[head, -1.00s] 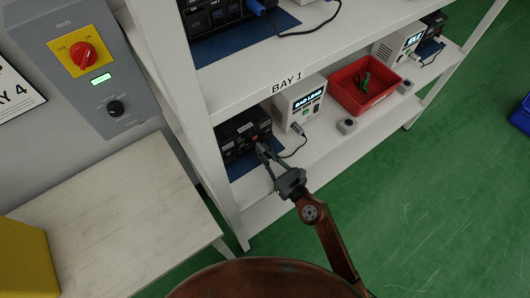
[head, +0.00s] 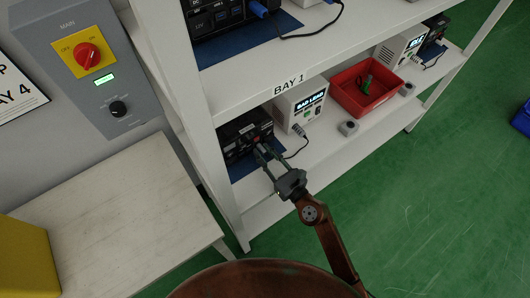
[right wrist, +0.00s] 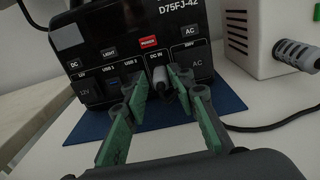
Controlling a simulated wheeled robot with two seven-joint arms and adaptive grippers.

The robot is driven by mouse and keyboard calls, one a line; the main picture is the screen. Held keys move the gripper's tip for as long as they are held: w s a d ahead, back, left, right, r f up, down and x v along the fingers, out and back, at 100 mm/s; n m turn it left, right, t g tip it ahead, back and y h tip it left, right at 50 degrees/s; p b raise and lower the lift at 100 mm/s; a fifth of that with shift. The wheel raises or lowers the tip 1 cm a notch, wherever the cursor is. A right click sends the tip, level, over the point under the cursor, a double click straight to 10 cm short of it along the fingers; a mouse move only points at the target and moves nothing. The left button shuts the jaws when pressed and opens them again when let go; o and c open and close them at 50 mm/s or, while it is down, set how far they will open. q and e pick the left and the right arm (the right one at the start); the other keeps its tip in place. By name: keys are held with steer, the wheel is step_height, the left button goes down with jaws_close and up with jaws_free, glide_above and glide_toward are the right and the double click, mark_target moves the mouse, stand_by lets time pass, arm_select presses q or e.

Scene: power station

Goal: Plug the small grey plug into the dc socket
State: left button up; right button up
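The small grey plug (right wrist: 160,82) shows in the right wrist view, just below the DC IN label on the front of the black power station (right wrist: 88,40). It points at the front face. Whether its tip is seated in the socket is hidden by the plug itself. My right gripper (right wrist: 161,90) has its green-padded fingers on either side of the plug, apart, with narrow gaps visible. In the head view my right gripper (head: 265,154) is in front of the power station (head: 243,134) on the lower shelf. My left gripper is out of view.
The white box (head: 301,102) with a lit display stands right of the power station; a black cable (right wrist: 265,126) runs near it. A red bin (head: 366,94) and a small grey block (head: 348,128) are further right. A shelf upright (head: 208,145) stands left.

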steer(key=shift+o, duration=0.3)
steer(key=v, duration=1.1)
steer(key=shift+s+d, duration=0.3)
steer(key=shift+s, duration=0.1)
